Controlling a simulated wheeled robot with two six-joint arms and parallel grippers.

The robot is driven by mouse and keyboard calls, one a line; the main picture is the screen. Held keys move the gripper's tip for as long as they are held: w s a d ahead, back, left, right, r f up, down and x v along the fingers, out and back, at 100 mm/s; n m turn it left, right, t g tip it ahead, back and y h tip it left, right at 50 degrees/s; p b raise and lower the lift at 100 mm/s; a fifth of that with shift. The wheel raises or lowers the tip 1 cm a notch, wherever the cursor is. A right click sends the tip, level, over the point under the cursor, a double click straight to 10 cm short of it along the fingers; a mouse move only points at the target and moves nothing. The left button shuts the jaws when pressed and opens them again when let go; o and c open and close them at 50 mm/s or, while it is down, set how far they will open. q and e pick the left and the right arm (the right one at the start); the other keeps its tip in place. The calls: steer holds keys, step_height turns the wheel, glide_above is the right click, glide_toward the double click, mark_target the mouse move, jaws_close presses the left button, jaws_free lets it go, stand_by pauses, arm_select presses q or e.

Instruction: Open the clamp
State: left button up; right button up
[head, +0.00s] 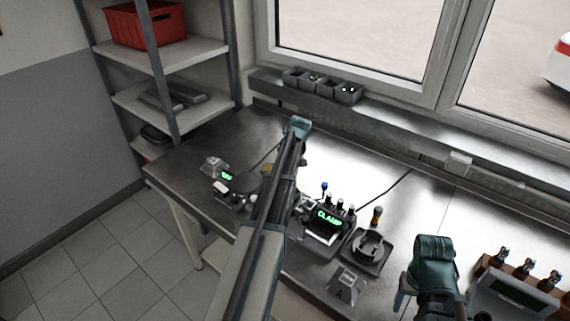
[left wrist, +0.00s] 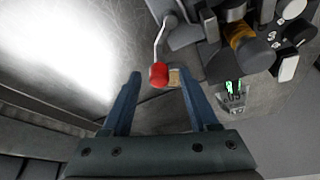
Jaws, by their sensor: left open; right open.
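In the left wrist view, a bent metal lever with a red knob (left wrist: 159,75) reaches down from a dark fixture (left wrist: 185,35). The knob appears between the fingertips of my open left gripper (left wrist: 162,82), with space on both sides; I cannot tell its depth. In the head view, my left arm hides the left gripper and the lever. A green readout saying CLAMP (head: 329,218) stands on a dark unit right of that arm. My right gripper (head: 402,293) is at the lower right, partly hidden by its own wrist, and nothing shows in it.
Right of the CLAMP readout are a black round fixture (head: 369,248) and a small metal block (head: 346,284). A rack of bottles (head: 526,276) stands at the lower right. Grey bins (head: 322,84) sit on the sill. The bench's back strip is mostly clear.

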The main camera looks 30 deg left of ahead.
arm_select(q)
steer(key=p+v, duration=1.2)
steer(key=v, duration=0.1)
steer(key=shift+d+r+p, duration=0.2)
steer(key=shift+r+p, duration=0.1)
steer(key=shift+r, duration=0.05)
steer(key=shift+s, duration=0.1)
